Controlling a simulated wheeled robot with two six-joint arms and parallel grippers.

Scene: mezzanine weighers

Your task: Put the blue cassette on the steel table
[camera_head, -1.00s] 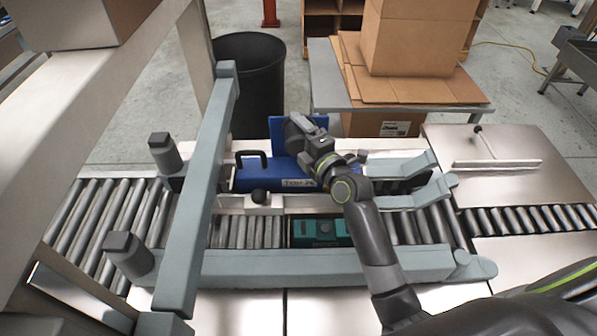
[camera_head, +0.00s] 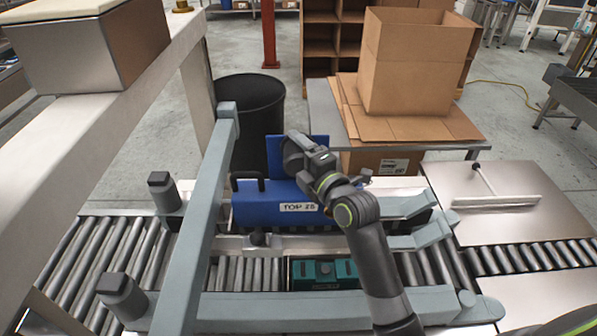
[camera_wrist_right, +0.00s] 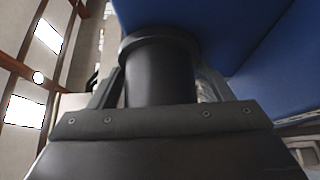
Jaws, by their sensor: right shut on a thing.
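The blue cassette (camera_head: 265,209) is a blue box with a white label and a black handle on its left. It is in the head view, among grey bars of the roller line; a blue panel (camera_head: 318,146) stands upright behind it. My right gripper (camera_head: 300,160) is over its right part. In the right wrist view, the fingers are shut on a black round knob (camera_wrist_right: 160,75) on a blue surface (camera_wrist_right: 185,18). The arm hides part of the box, and I cannot tell whether its underside touches anything. A flat steel table top (camera_head: 505,215) is at the right. My left gripper is not in view.
A teal block (camera_head: 320,274) sits on the rollers in front. A T-shaped bar (camera_head: 497,201) lies on the steel top. A black bin (camera_head: 252,110) and a grey table (camera_head: 328,112) with cardboard (camera_head: 410,75) stand behind. A grey beam (camera_head: 198,220) crosses at the left.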

